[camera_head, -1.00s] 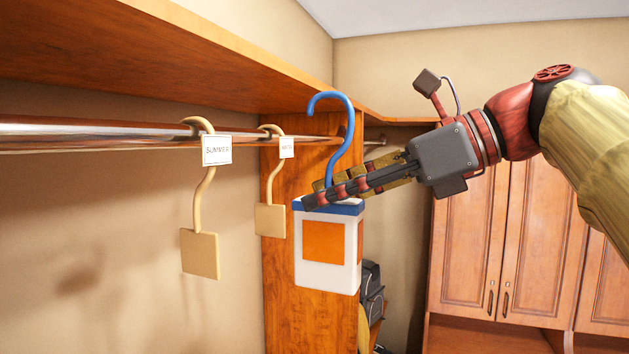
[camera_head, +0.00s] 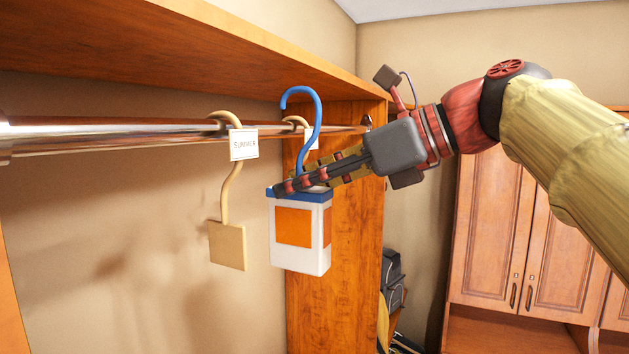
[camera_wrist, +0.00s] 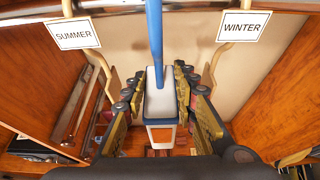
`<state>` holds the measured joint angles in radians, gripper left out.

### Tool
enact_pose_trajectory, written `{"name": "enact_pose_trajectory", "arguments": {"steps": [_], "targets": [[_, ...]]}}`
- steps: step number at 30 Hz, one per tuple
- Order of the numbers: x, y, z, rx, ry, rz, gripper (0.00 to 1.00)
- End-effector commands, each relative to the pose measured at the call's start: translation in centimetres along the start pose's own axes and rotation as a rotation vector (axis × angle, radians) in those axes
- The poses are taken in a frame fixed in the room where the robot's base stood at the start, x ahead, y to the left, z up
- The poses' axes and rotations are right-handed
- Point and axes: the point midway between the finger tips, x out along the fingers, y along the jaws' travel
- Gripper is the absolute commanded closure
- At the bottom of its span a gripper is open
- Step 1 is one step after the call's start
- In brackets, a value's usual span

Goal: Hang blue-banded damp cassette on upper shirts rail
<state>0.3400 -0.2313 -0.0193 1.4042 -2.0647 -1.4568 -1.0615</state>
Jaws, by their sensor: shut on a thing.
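The cassette (camera_head: 301,253) is a white box with a blue band at its top, an orange panel and a blue hook (camera_head: 316,125) rising from it. My gripper (camera_head: 285,188) is shut on the cassette near its top, at the foot of the hook. In the wrist view the fingers flank the white top of the cassette (camera_wrist: 160,98). The metal rail (camera_head: 180,132) runs under a wooden shelf. The hook's open end is near rail height in the head view; I see no contact with the rail and cannot tell the depth gap.
A tan hanger tagged SUMMER (camera_head: 228,244) hangs on the rail left of the cassette. A WINTER tag (camera_wrist: 243,26) hangs on another, partly hidden behind the blue hook. The wooden shelf (camera_head: 200,45) is close above. Cabinets (camera_head: 530,240) stand at right.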

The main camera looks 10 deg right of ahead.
Motion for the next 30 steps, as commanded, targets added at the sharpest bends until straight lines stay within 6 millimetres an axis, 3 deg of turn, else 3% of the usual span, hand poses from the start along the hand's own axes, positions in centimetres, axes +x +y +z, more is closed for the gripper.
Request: {"name": "enact_pose_trajectory", "arguments": {"steps": [19,30], "targets": [[5.4,0.1,2.4,-0.002,0.0,0.003,1.0],[6.6,0.1,-0.1,-0.002,-0.001,0.0,1.0]]}}
